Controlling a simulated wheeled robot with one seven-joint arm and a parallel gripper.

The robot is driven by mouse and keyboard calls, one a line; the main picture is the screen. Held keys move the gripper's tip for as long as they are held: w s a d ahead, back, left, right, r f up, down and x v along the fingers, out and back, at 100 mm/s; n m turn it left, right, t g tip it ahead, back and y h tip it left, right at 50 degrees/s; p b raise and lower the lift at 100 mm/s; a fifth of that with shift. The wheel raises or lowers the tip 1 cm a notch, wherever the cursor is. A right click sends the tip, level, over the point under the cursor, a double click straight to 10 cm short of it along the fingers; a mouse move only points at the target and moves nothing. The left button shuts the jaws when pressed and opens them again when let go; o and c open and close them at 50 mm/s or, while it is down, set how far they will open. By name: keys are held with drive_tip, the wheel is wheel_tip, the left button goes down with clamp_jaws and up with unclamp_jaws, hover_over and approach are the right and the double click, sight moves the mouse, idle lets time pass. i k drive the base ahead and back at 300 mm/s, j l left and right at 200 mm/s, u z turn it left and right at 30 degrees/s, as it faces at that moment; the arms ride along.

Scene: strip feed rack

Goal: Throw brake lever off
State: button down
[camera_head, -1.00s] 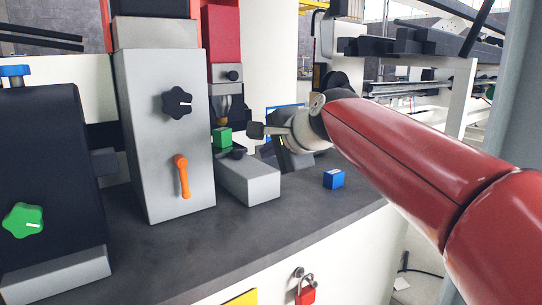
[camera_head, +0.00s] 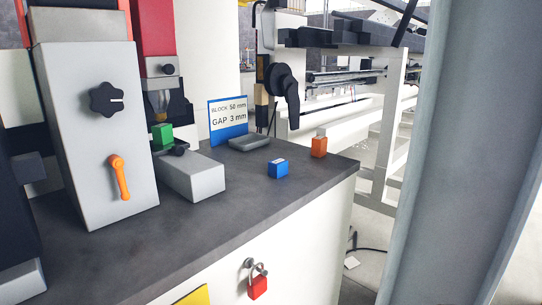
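Two levers show, and I cannot tell by sight which is the brake lever. An orange lever (camera_head: 119,177) sits low on the front of a tall grey housing and hangs nearly straight down, its foot slightly to the right. A larger black lever (camera_head: 288,92) is mounted on the post at the back, its arm pointing down. My gripper and arm are out of view. Nothing is seen touching either lever.
A black star knob (camera_head: 107,99) sits above the orange lever. A red padlock (camera_head: 257,286) hangs below. A grey column (camera_head: 460,150) fills the right.

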sight(115, 161)
drive_tip(key=u, duration=1.5)
